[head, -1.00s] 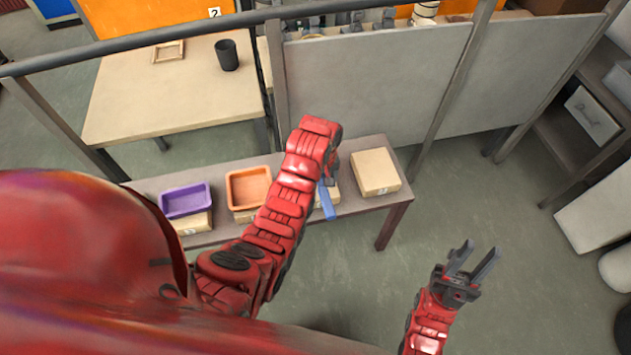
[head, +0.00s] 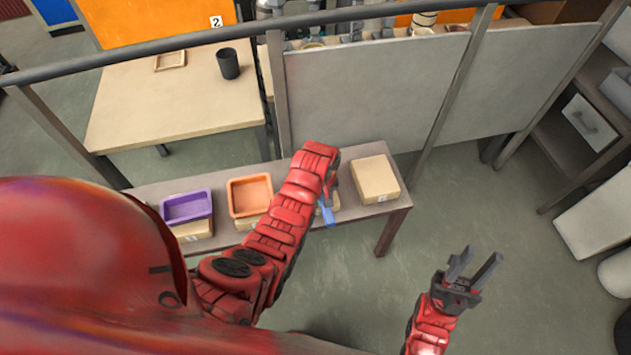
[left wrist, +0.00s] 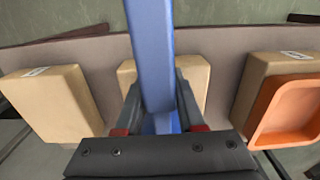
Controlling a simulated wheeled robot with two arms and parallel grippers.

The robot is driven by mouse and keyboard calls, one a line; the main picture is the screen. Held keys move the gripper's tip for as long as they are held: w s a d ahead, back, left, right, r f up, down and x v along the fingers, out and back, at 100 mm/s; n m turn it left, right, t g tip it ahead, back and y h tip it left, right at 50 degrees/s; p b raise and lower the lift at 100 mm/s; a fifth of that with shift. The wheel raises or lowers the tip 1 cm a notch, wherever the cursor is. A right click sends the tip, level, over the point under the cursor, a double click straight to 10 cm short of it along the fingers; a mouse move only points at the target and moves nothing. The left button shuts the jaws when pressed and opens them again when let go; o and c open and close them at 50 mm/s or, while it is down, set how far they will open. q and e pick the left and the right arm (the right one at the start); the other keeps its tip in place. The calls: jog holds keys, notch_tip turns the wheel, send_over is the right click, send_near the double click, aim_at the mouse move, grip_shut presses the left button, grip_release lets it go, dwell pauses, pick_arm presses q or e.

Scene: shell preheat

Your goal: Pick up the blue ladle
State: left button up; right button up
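The blue ladle (head: 327,214) shows in the head view as a short blue piece below my left gripper (head: 329,186), at the front edge of the low bench. In the left wrist view its long blue handle (left wrist: 153,50) runs from the top edge down between the fingers of my left gripper (left wrist: 159,95). The fingers lie close against both sides of the handle and look shut on it. The ladle's bowl is not clearly visible. My right gripper (head: 482,260) is open and empty over the floor at the lower right.
The low bench (head: 372,222) holds a purple tray (head: 187,207) and an orange tray (head: 250,195) on boxes, plus a bare cardboard box (head: 375,180). Another box (left wrist: 195,78) is behind the ladle. Grey partition panels (head: 375,95) stand behind the bench.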

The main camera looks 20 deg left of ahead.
pick_arm(q)
grip_shut()
